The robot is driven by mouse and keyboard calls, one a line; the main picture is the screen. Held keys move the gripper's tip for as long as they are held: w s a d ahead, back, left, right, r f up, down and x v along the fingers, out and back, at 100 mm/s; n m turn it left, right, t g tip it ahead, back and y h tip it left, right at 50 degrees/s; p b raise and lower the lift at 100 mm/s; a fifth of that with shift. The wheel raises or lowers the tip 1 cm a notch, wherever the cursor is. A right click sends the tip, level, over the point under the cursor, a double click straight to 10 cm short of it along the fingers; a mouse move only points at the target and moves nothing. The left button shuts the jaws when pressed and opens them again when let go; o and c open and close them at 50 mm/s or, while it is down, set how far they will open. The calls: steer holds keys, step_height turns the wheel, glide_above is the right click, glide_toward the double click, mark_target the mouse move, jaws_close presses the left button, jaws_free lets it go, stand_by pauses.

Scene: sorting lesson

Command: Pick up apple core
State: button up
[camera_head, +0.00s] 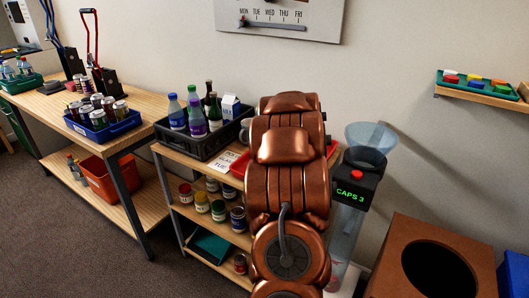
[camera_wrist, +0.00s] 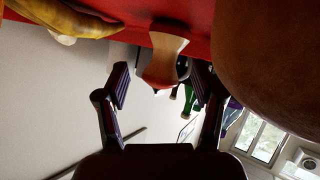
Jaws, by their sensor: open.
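The apple core (camera_wrist: 163,58) is pale in the middle with red-orange ends. In the wrist view it is at the top centre, against a red tray (camera_wrist: 105,47). My gripper (camera_wrist: 163,83) is open, with one finger on each side of the core in the picture. Gaps show between both fingers and the core, and nothing is held. In the head view my arm covers the gripper and the core. Part of the red tray (camera_head: 238,166) shows beside my arm on the wooden shelf unit.
A yellow banana-like piece (camera_wrist: 62,18) is left of the core, and a large brown rounded thing (camera_wrist: 270,65) is close on the right. Dark bottles stand behind the core. A black crate of bottles (camera_head: 205,140) is left of my arm; a cap counter (camera_head: 352,190) is right.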

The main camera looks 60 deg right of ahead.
steer(key=shift+x, duration=0.9)
steer(key=c, duration=1.1)
steer(key=shift+o, duration=0.2)
